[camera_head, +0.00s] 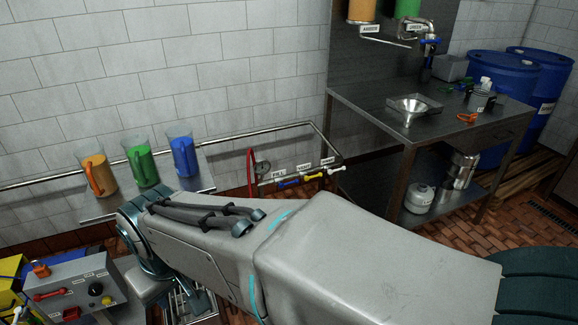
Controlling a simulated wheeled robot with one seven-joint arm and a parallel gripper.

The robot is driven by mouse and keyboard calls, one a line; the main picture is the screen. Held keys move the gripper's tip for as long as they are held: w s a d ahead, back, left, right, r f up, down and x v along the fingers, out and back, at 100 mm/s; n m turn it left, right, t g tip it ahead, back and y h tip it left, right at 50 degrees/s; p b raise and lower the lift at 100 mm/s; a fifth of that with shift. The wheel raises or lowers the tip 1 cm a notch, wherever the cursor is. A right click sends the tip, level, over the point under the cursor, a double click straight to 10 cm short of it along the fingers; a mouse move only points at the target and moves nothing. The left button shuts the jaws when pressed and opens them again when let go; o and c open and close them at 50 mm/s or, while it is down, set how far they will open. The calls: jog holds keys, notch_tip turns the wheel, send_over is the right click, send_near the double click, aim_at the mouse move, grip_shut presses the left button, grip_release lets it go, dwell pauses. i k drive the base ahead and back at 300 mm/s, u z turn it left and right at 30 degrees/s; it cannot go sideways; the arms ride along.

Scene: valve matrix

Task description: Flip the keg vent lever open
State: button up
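Three small labelled levers sit in a row on a low pipe by the back wall: a blue lever (288,184), a yellow lever (313,176) and a white lever (336,170). Their labels are too small to read surely, so I cannot tell which one is the vent lever. A metal keg-like vessel (460,172) stands on the lower shelf of the steel table at the right. My large grey arm link crosses the lower middle in front of the levers. My gripper is not in view.
A shelf (98,213) holds orange, green and blue pitchers. A control box (75,290) is at the lower left. A steel table (365,103) carries a funnel (408,108). Blue drums (500,75) stand at the right. A rail (240,135) runs along the wall. Brick floor shows between.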

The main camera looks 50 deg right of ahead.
aim_at(315, 176)
jog(key=z, duration=0.15)
jog(key=k, duration=0.3)
jog(key=z, duration=1.3)
jog(key=i, duration=1.2)
jog(key=z, duration=0.45)
jog(key=k, duration=1.3)
jog(key=z, duration=0.7)
jog(key=i, duration=1.95)
jog(key=u, duration=1)
jog(key=i, duration=0.3)
jog(key=u, duration=0.3)
